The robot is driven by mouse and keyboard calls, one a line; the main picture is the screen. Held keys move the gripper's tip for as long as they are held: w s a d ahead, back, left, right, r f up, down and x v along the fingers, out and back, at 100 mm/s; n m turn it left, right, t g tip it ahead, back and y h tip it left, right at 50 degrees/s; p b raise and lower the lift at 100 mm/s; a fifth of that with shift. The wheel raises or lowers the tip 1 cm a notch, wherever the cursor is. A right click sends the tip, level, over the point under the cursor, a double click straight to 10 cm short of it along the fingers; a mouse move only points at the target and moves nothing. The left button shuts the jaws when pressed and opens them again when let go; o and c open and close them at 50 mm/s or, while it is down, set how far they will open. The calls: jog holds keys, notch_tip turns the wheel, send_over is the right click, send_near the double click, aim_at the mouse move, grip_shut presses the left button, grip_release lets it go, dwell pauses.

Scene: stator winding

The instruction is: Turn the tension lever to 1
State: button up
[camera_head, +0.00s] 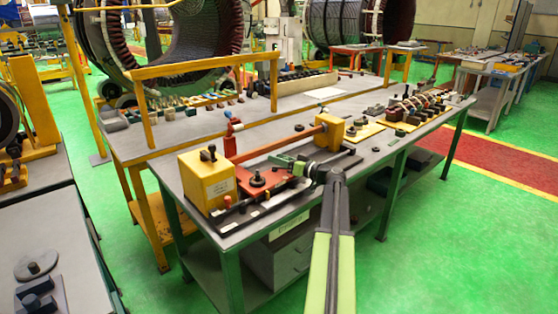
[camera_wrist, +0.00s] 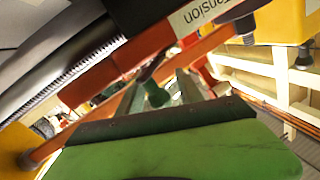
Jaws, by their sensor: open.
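The winding fixture on the near bench has a red-orange plate (camera_head: 272,181) with a black knob (camera_head: 258,179), beside a yellow box (camera_head: 207,182). My gripper (camera_head: 279,160) is low over this plate at its right end, with its fingers pointing left. In the wrist view my gripper's (camera_wrist: 157,92) grey fingers are apart. A small dark green knob (camera_wrist: 156,95) shows between them; whether it belongs to the tension lever I cannot tell. A white "Tension" label (camera_wrist: 204,13) is at the top of the wrist view. The lever's setting and the digit 1 are not readable.
An orange bar (camera_head: 275,143) runs behind my gripper to a second yellow block (camera_head: 329,131). A red upright part (camera_head: 230,133) stands behind the plate. Small dark parts (camera_head: 401,114) and a yellow tray (camera_head: 364,129) lie further right on the bench. The green floor is clear at right.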

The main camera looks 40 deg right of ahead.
jog(key=shift+w, duration=0.1)
grip_shut()
jog(key=shift+a, duration=0.2)
jog(key=shift+d, duration=0.1)
jog(key=shift+h, duration=0.3)
jog(key=m+h, duration=0.2)
jog(key=h, duration=0.1)
jog(key=m+h, duration=0.1)
jog(key=shift+s+a+m+h, duration=0.3)
jog(key=shift+s+h, duration=0.1)
jog(key=shift+s+m+g+h, duration=0.1)
jog(key=shift+m+g+h, duration=0.45)
jog(key=shift+m+h, duration=0.8)
jog(key=shift+s+m+g+h, duration=0.1)
jog(key=shift+m+g+h, duration=0.6)
jog(key=shift+h, duration=1.15)
jog(key=shift+m+h, duration=0.25)
jog(key=shift+h, duration=0.05)
